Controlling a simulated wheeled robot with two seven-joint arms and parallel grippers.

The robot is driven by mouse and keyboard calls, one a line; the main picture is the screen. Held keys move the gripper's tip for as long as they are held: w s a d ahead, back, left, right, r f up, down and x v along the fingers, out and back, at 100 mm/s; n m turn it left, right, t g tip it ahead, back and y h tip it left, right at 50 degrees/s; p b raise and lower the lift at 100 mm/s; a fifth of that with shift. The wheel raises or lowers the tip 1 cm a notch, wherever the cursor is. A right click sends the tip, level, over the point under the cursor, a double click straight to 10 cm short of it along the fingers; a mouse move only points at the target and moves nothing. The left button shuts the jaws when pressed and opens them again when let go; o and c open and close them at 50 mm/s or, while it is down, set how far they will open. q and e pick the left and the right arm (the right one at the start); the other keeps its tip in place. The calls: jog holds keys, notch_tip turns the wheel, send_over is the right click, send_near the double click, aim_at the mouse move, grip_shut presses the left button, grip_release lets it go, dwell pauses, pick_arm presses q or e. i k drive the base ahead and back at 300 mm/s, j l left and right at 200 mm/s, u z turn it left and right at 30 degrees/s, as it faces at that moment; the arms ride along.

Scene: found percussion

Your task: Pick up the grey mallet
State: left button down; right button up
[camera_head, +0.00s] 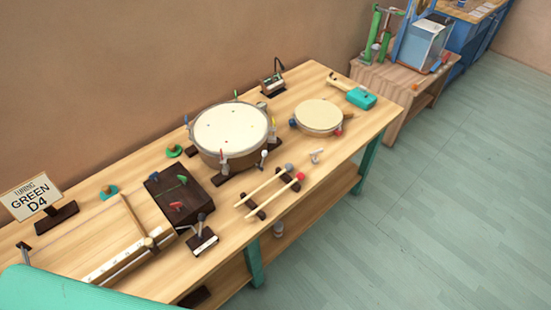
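The grey mallet (262,187) lies on the workbench with a pale wooden stick and a round grey head at its far right end. It rests across two dark wooden supports (251,208), raised a little above the bench top. A red-headed mallet (273,197) lies parallel to it, just in front, on the same supports. Neither of my grippers is in the head view.
A large drum (230,133) stands behind the mallets, and a smaller drum (319,116) behind right. A dark box (180,196) and a small stand (202,236) are to the left. Bare bench top (235,250) lies in front.

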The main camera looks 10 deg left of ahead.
aim_at(288, 167)
jog(key=i+l, duration=0.35)
jog(key=i+l+u, duration=0.85)
jog(key=k, duration=0.1)
